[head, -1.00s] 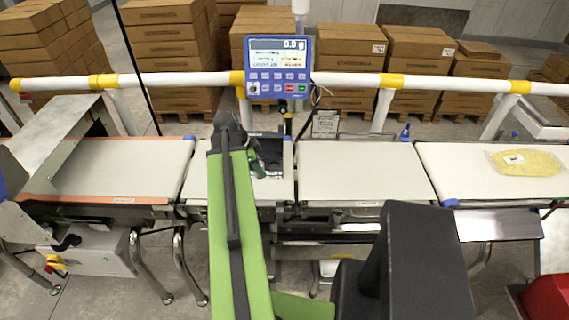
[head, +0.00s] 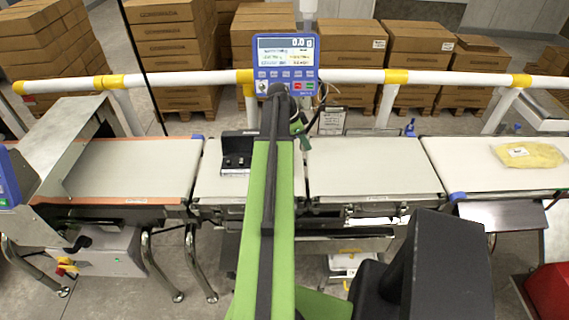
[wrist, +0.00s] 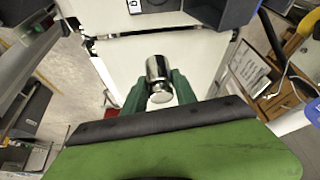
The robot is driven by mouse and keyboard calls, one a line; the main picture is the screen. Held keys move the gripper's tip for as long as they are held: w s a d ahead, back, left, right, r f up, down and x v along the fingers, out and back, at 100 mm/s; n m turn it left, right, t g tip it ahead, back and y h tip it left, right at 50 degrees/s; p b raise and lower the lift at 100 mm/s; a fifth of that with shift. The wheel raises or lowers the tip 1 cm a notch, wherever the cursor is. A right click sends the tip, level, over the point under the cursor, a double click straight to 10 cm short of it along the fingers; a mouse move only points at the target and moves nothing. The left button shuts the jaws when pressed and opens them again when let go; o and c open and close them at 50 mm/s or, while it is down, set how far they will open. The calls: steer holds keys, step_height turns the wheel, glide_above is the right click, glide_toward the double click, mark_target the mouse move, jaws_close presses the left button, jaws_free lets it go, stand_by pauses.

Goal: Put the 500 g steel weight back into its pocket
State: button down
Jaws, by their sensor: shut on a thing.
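The 500 g steel weight (wrist: 158,70) is a shiny metal cylinder with a narrower knob, seen in the wrist view. My gripper (wrist: 160,88) is shut on it, with one green finger at each side. In the head view my gripper (head: 301,132) is above the belts, right of the weight case, and my arm hides the weight. The open black weight case (head: 236,163) stands on the weighing belt with its lid raised at the back. Small shiny things show in it, but its pockets are too small to tell apart. Its dark edge shows at the top of the wrist view (wrist: 228,10).
The weighing belt (head: 212,190) and the belt to its right (head: 370,170) are otherwise clear. A blue display (head: 286,62) reading 0.0 g and a white rail (head: 430,78) stand behind. A clipboard (head: 332,121) is behind the belts. A yellow bag (head: 530,155) lies far right.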

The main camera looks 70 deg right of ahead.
steer(key=s+d+r, duration=0.1)
steer(key=s+d, duration=0.1)
steer(key=d, duration=0.3)
steer(key=w+a+f+b, duration=0.2)
steer(key=w, duration=0.1)
steer(key=w+a+f+b, duration=0.2)
steer(key=w, duration=0.1)
steer(key=w+a+f+b, duration=0.2)
steer(key=w+f, duration=0.1)
steer(key=shift+w+b, duration=0.25)
steer(key=shift+b, duration=0.15)
steer(key=shift+w+a, duration=0.1)
steer(key=shift+a, duration=0.05)
step_height(320, 180, down, 4)
steer(key=b, duration=0.4)
steer(key=shift+f, duration=0.2)
steer(key=shift+r, duration=0.2)
